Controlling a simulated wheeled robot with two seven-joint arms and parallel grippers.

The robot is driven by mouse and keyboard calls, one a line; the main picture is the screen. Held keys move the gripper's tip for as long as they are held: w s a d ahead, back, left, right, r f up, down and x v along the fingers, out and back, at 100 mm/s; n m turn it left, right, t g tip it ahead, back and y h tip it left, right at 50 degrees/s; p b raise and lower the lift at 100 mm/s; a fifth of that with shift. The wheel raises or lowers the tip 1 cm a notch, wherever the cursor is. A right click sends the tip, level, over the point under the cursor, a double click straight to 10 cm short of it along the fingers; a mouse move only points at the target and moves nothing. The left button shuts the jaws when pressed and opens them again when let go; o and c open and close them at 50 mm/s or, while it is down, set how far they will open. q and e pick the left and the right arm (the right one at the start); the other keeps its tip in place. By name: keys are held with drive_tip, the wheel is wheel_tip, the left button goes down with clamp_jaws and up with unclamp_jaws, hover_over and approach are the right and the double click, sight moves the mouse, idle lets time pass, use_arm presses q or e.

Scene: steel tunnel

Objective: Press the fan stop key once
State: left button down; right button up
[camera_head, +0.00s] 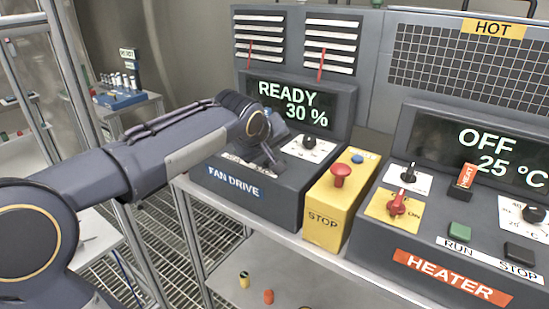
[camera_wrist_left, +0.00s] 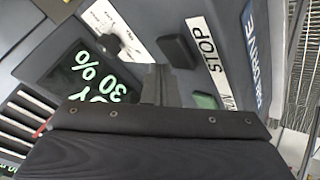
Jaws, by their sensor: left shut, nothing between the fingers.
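The fan drive (camera_head: 235,187) is a dark box with a sloped panel; its display (camera_head: 300,108) reads READY 30 %. My left gripper (camera_head: 272,160) is over that panel, pointing down, shut and empty. In the left wrist view, the fan stop key (camera_wrist_left: 178,51) is a black block beside the STOP label. The closed fingertips (camera_wrist_left: 154,72) show just left of and below it, apart in the picture; the height gap cannot be told. The green run key (camera_wrist_left: 204,100) lies near the fingers. In the head view my arm and gripper hide both fan keys. My right gripper is not in view.
Right of the fan drive stands a yellow STOP box (camera_head: 325,220) with a red mushroom button (camera_head: 341,174). The heater panel (camera_head: 450,225) is further right, with its own run and stop keys. A dial (camera_head: 309,145) sits near the gripper.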

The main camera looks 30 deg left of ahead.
use_arm(q)
drive_tip(key=shift+r, duration=0.15)
wheel_tip(320, 180, up, 5)
drive_tip(key=p, duration=0.4)
idle(0.9)
